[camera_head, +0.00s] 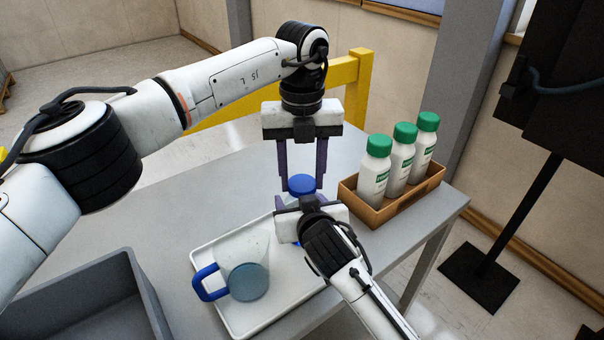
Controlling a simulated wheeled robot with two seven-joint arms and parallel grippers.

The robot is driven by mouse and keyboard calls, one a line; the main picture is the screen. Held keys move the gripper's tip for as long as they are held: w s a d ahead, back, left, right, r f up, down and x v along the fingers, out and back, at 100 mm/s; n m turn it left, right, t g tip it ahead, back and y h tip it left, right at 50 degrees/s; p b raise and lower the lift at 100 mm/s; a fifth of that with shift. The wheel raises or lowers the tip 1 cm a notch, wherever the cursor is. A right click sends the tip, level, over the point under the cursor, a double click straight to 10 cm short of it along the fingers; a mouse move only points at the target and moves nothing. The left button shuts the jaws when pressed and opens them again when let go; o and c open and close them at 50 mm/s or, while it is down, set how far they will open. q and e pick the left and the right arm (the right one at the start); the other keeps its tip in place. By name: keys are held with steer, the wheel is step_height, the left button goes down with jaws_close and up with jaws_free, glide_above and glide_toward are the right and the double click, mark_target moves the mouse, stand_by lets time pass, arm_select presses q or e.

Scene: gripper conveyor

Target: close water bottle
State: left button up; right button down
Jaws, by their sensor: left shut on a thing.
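The water bottle stands on the white tray (236,318), mostly hidden behind my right gripper. Its blue cap (301,181) shows at the top, and a small bluish part of the bottle shows below it. My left gripper (302,187) points down from above, with one dark finger on each side of the cap, and is shut on it. My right gripper (301,202) comes in from the lower right at the height of the bottle body. Its fingers are mostly hidden, so I cannot tell whether it grips the bottle.
A clear jug (243,262) with a blue handle and some bluish liquid stands on the tray. A brown box (398,208) with white green-capped bottles (402,157) stands right on the grey table (180,207). A grey bin (95,300) is at lower left.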

arm_select(q)
steer(key=m, duration=0.5)
steer(key=shift+m, duration=0.4)
steer(key=o, duration=1.2)
steer(key=shift+c, duration=0.2)
steer(key=shift+r, duration=0.1)
steer(key=shift+r, duration=2.2)
steer(key=shift+c, duration=0.3)
